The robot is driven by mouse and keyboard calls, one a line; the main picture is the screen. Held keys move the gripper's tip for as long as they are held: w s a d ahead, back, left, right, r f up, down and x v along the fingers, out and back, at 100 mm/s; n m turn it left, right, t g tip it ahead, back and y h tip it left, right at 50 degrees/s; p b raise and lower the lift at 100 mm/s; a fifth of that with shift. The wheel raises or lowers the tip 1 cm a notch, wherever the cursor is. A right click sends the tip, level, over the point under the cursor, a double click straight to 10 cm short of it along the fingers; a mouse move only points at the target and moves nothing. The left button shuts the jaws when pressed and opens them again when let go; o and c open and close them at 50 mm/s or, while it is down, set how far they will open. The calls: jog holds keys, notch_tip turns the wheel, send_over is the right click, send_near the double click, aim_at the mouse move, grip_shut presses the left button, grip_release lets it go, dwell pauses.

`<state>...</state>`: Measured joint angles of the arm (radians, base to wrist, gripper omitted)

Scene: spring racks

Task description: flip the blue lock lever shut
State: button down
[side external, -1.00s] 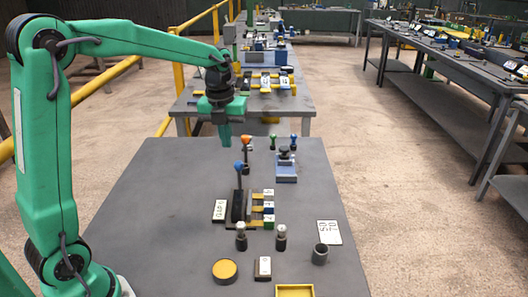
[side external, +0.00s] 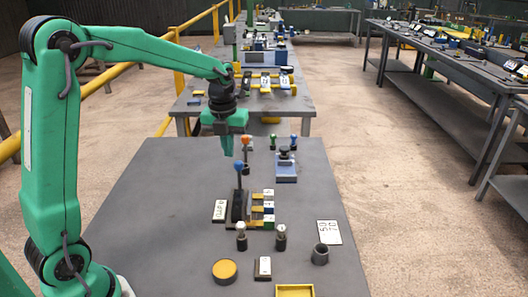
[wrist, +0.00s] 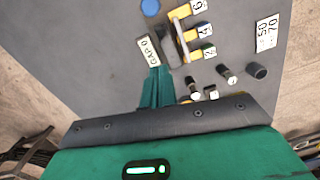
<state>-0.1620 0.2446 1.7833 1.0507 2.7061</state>
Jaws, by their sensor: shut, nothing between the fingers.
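The blue lock lever (side external: 238,166) is a thin dark stick with a blue ball knob. It stands upright on a dark block (side external: 238,206) on the grey table. In the wrist view its knob (wrist: 150,7) shows near the top edge. My gripper (side external: 228,155) is green, shut and empty, pointing down. In the side view its tips are just above and left of the knob, and I cannot tell whether they touch it. In the wrist view the fingers (wrist: 157,75) are below the knob in the picture, with a gap between.
Yellow numbered slots (side external: 262,209) sit right of the block, and a white card (side external: 220,211) lies to its left. Two small gauges (side external: 241,236), a dark cup (side external: 320,254) and a yellow disc (side external: 225,271) stand nearer. An orange-knobbed lever (side external: 246,142) and a blue clamp (side external: 286,168) are behind.

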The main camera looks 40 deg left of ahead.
aim_at(239, 176)
jog(key=f, duration=0.2)
jog(key=w+f, duration=0.1)
jog(key=f, duration=0.2)
jog(key=a+f, duration=0.1)
jog(key=f, duration=0.1)
jog(key=shift+w+f, duration=0.25)
jog(key=shift+w, duration=0.15)
jog(key=shift+w+a+f, duration=0.1)
jog(key=shift+w+a, duration=0.2)
jog(key=shift+w, duration=0.2)
jog(key=shift+w+a+f, duration=0.1)
jog(key=shift+w+a, duration=0.2)
jog(key=shift+w, duration=0.2)
